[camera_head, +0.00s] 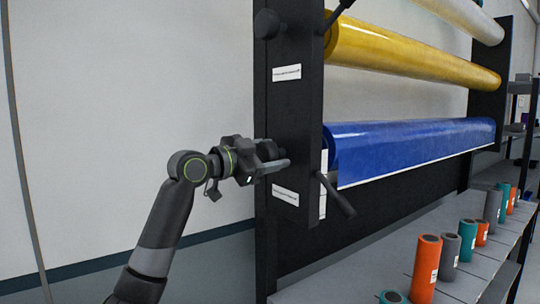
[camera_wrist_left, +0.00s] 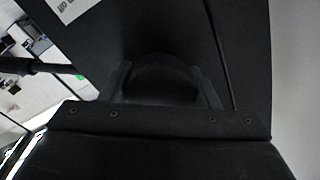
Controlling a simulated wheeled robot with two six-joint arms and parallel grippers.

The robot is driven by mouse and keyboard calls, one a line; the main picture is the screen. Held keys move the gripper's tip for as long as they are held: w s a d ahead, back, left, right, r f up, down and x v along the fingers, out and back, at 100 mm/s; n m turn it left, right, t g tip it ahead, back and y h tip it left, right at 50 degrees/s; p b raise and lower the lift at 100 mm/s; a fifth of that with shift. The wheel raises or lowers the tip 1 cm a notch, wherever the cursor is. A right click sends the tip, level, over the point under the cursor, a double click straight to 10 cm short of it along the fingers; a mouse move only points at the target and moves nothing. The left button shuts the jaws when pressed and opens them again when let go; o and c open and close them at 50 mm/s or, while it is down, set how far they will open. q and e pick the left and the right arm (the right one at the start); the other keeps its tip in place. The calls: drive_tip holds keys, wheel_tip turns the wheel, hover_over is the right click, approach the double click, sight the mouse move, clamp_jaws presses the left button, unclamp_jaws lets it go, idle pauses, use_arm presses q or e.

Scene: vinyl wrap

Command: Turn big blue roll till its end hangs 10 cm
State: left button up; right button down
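The big blue roll (camera_head: 415,146) lies level in the lowest visible place of the black rack. My left gripper (camera_head: 274,153) is at the outer face of the rack's near upright, level with the blue roll. In the left wrist view its two fingers (camera_wrist_left: 163,88) lie on either side of a dark round knob (camera_wrist_left: 160,76), with no clear gap. The knob is mostly hidden by the fingers in the head view. My right gripper is not in view.
A yellow roll (camera_head: 410,54) and a clear roll (camera_head: 460,16) are above the blue one. A similar knob (camera_head: 267,24) sits higher on the upright (camera_head: 290,110). Several small rolls stand on the grey shelf (camera_head: 385,262).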

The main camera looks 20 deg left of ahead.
use_arm(q)
drive_tip(key=o, duration=0.4)
drive_tip(key=shift+o, duration=0.2)
drive_tip(key=shift+s+a+f+b, duration=0.1)
drive_tip(key=shift+s+a+b, duration=0.25)
drive_tip(key=b+v, duration=0.6)
drive_tip(key=v, duration=1)
drive_tip(key=shift+s, duration=0.2)
drive_tip(key=shift+a, duration=0.1)
